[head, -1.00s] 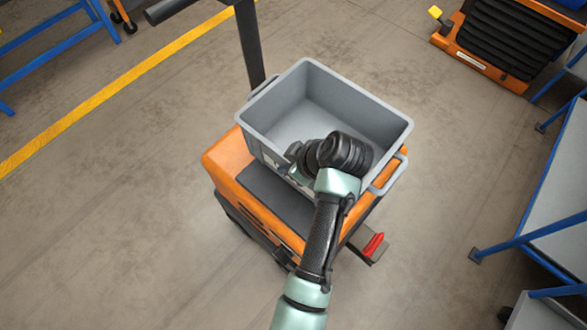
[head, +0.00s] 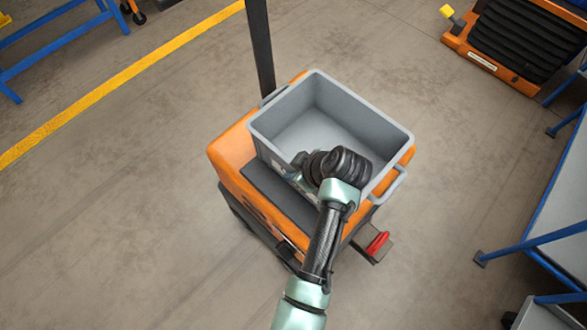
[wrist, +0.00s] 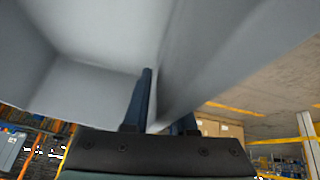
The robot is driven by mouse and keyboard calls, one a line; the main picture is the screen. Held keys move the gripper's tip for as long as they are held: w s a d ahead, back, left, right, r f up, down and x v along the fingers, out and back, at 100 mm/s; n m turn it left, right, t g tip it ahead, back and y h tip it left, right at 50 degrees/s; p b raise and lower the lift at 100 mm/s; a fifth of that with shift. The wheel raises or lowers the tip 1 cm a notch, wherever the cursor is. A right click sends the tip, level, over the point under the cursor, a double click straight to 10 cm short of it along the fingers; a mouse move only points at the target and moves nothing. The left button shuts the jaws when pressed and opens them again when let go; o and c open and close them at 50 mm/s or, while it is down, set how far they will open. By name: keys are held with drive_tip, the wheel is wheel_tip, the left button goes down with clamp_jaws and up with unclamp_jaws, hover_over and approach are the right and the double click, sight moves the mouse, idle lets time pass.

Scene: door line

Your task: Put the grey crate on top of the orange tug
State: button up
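The grey crate (head: 360,118) is open and empty, with a handle on each end. It is over the orange tug (head: 232,152), roughly level and towards the right back of its top, beside a dark panel. It looks very low over the tug or resting on it; its underside is hidden. My gripper (head: 300,162) is at the crate's near wall. In the wrist view, the grey wall (wrist: 90,80) runs between the two fingers (wrist: 162,112), one inside the crate and the other mostly hidden behind the wall. The gripper looks shut on that wall.
A dark post (head: 259,50) rises at the tug's far side. A red pedal-like part (head: 377,243) sticks out at its lower right. Blue-framed benches (head: 545,240) stand at the right, and another orange machine (head: 500,45) at the upper right. The floor left of the tug is clear.

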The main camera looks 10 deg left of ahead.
drive_tip(key=shift+o, duration=0.9)
drive_tip(key=p+v, duration=0.2)
drive_tip(key=v, duration=1)
drive_tip(key=shift+p, duration=0.4)
drive_tip(key=shift+r, duration=0.1)
